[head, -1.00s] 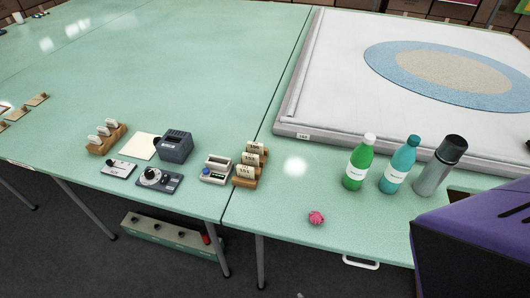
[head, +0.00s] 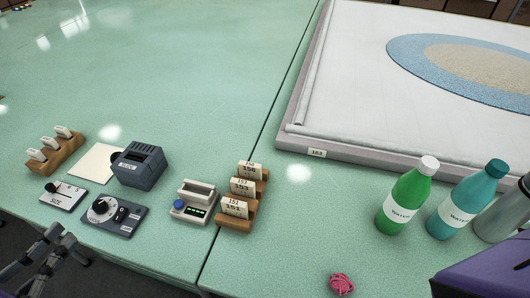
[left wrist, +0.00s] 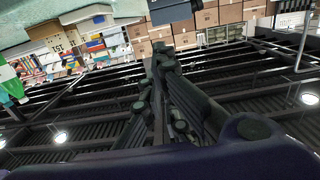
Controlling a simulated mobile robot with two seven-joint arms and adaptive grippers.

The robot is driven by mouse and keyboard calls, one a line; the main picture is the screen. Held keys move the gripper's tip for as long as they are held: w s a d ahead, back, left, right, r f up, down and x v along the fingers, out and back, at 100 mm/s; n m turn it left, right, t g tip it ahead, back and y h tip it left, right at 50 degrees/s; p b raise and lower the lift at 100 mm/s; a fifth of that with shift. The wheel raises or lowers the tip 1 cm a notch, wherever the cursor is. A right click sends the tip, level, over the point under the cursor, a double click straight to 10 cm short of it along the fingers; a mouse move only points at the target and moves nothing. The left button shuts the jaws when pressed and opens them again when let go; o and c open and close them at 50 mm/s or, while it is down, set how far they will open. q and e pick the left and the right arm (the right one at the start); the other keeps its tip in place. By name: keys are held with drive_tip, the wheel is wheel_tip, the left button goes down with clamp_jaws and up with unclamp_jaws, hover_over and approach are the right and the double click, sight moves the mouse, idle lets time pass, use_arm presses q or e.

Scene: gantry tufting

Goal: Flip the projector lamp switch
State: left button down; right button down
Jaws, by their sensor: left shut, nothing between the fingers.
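A dark control panel (head: 113,216) with a round dial and a small black rocker switch (head: 121,214) lies near the table's front edge. I cannot read which switch is the lamp's. A dark slate box (head: 138,166), perhaps the projector, stands just behind it. A smaller light panel (head: 63,195) with a black knob lies to the left. My left gripper (head: 54,236) is at the lower left, in front of the small panel and left of the dial panel, apart from the switch. It is shut and empty, and also fills the middle of the left wrist view (left wrist: 162,62). My right gripper is out of view.
A white device with a blue button (head: 194,203) and a wooden card rack (head: 238,207) stand right of the panel. Another card rack (head: 55,150) and a pale pad (head: 95,163) lie behind left. Bottles (head: 407,197) and pink yarn (head: 341,284) are at right. The table behind is clear.

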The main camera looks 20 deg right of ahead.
use_arm(q)
drive_tip(key=shift+s+a, duration=0.1)
hover_over(120, 214)
drive_tip(key=v, duration=0.3)
drive_tip(key=shift+d+f, duration=0.2)
drive_tip(key=f, duration=0.2)
drive_tip(key=shift+w+d+f+b, duration=0.25)
drive_tip(key=shift+f+b, duration=0.05)
drive_tip(key=shift+f, duration=0.05)
drive_tip(key=shift+w+d+f, duration=0.1)
drive_tip(key=shift+f, duration=0.65)
